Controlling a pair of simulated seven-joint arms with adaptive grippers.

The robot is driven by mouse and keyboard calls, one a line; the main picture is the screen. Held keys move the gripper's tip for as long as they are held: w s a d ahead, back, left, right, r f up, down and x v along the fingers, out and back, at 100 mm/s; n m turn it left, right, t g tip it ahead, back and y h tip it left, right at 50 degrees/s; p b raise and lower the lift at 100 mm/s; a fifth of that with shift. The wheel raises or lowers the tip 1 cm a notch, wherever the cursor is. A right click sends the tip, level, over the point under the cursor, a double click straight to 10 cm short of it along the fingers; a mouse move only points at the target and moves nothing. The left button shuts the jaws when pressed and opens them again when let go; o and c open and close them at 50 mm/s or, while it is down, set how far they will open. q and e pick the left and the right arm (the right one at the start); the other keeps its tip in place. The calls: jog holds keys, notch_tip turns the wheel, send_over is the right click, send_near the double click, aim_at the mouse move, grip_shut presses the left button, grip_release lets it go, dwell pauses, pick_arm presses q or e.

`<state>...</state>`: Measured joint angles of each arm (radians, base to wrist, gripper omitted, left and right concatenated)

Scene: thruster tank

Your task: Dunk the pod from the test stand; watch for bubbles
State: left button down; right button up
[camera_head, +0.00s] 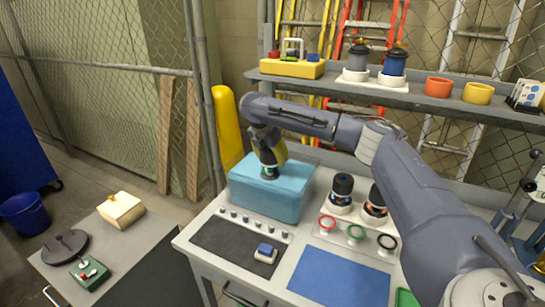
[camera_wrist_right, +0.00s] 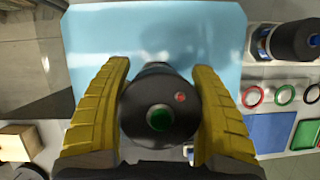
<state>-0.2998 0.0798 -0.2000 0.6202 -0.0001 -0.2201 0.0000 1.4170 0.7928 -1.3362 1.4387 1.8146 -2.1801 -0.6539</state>
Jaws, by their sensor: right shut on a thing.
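My right gripper (camera_head: 270,157) has yellow fingers and is shut on a dark pod (camera_head: 268,172) over the light-blue water tank (camera_head: 265,202). In the right wrist view the pod (camera_wrist_right: 160,108) sits between the two fingers (camera_wrist_right: 160,95). Its black cap shows a green round centre and a small red dot. The tank's blue surface (camera_wrist_right: 100,35) lies beyond it. The pod's lower end is hidden, so I cannot tell how deep it sits or whether there are bubbles. Two other black-topped pods (camera_head: 343,187) (camera_head: 376,199) stand upright in white holders right of the tank. My left gripper is not in view.
Red (camera_head: 327,223), green (camera_head: 356,232) and black (camera_head: 387,241) rings lie before the holders. A blue mat (camera_head: 338,278) and a dark mat (camera_head: 237,246) lie in front. The shelf (camera_head: 440,101) behind holds more pods, cups and a yellow box (camera_head: 292,68).

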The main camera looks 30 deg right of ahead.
aim_at(273, 173)
jog(key=shift+f, duration=0.2)
jog(key=shift+f, duration=0.7)
jog(key=shift+f, duration=0.1)
jog(key=shift+f, duration=0.8)
jog(key=shift+f, duration=0.1)
jog(key=shift+f, duration=0.8)
jog(key=shift+f, duration=0.15)
jog(key=shift+f, duration=0.75)
jog(key=shift+f, duration=0.2)
